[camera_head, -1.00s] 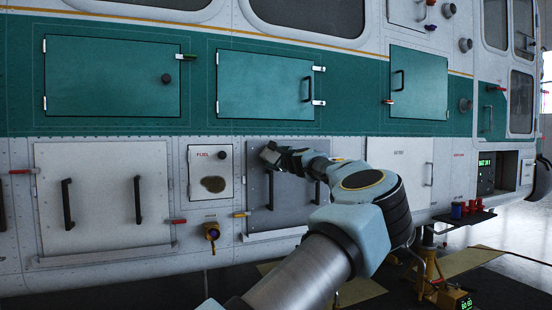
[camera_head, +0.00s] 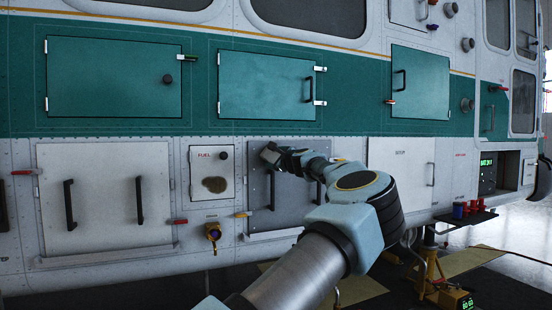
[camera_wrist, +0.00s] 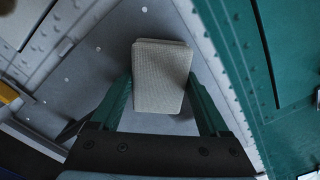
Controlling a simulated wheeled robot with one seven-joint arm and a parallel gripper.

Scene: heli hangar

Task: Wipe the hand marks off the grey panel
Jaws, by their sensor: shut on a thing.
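The grey panel (camera_head: 290,206) is on the lower side of the helicopter, with dark vertical handles, and my arm covers part of it. My gripper (camera_head: 270,154) is at the panel's upper left. In the wrist view my gripper (camera_wrist: 160,84) has its green fingers shut on a light grey-beige pad (camera_wrist: 162,70). The pad lies in front of the grey panel (camera_wrist: 92,72), which has several light rivets. I cannot tell whether the pad touches the panel. No hand marks can be made out on the visible part.
A larger white panel (camera_head: 104,215) with two black handles is further left. A blue-and-brass fitting (camera_head: 213,232) sticks out below.

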